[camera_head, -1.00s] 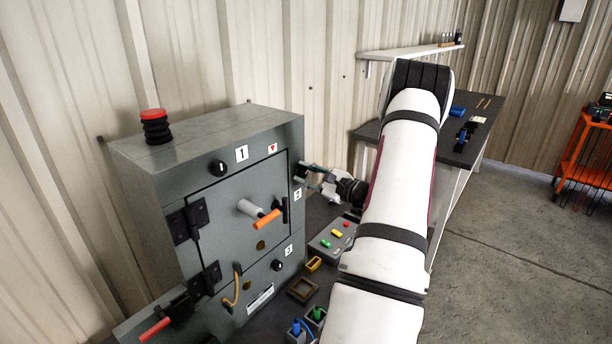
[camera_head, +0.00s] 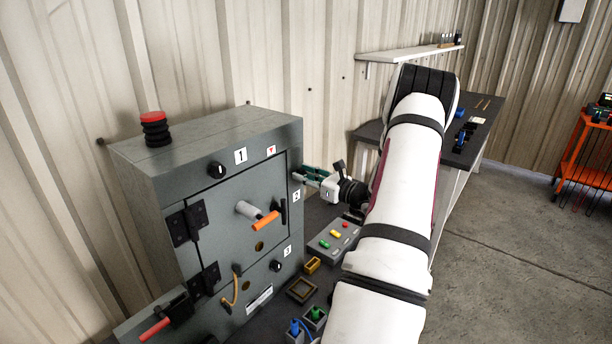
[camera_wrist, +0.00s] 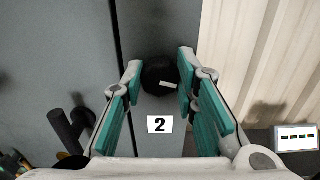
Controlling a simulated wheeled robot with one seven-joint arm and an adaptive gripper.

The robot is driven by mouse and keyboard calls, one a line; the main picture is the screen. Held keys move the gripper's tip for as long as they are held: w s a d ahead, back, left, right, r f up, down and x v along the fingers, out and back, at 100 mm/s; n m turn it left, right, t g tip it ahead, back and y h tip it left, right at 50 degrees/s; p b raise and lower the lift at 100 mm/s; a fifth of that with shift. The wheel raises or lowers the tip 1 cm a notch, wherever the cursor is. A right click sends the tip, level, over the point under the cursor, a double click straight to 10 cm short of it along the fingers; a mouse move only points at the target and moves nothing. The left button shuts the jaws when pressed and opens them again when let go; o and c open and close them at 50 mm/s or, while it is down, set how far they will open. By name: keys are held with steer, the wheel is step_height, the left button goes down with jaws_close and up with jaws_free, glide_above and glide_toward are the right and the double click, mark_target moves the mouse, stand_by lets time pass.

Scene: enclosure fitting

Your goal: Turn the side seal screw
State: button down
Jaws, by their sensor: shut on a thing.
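The side seal screw is a round black knob (camera_wrist: 160,76) with a white mark, on the side face of the grey enclosure (camera_head: 225,190), just above the label 2 (camera_wrist: 160,124). In the wrist view my gripper (camera_wrist: 159,78) has its teal-padded fingers on either side of the knob and is shut on it. The white mark lies nearly level, pointing to the right. In the head view my gripper (camera_head: 302,175) reaches the enclosure's right side from the right, and it hides the knob there.
An orange-tipped door handle (camera_head: 264,220) and black knobs 1 (camera_head: 217,170) and 3 (camera_head: 276,266) are on the enclosure's front. A button box (camera_head: 334,238) and small bins stand on the bench below my wrist. A wall shelf (camera_head: 410,53) is behind my arm.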

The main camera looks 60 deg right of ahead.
steer(key=shift+m, duration=0.5)
steer(key=c, duration=1.3)
jaws_free()
steer(key=shift+s, duration=0.1)
steer(key=s, duration=0.4)
steer(key=s+a, duration=0.1)
steer(key=s, duration=0.6)
steer(key=shift+s+a, duration=0.15)
steer(key=shift+s, duration=0.25)
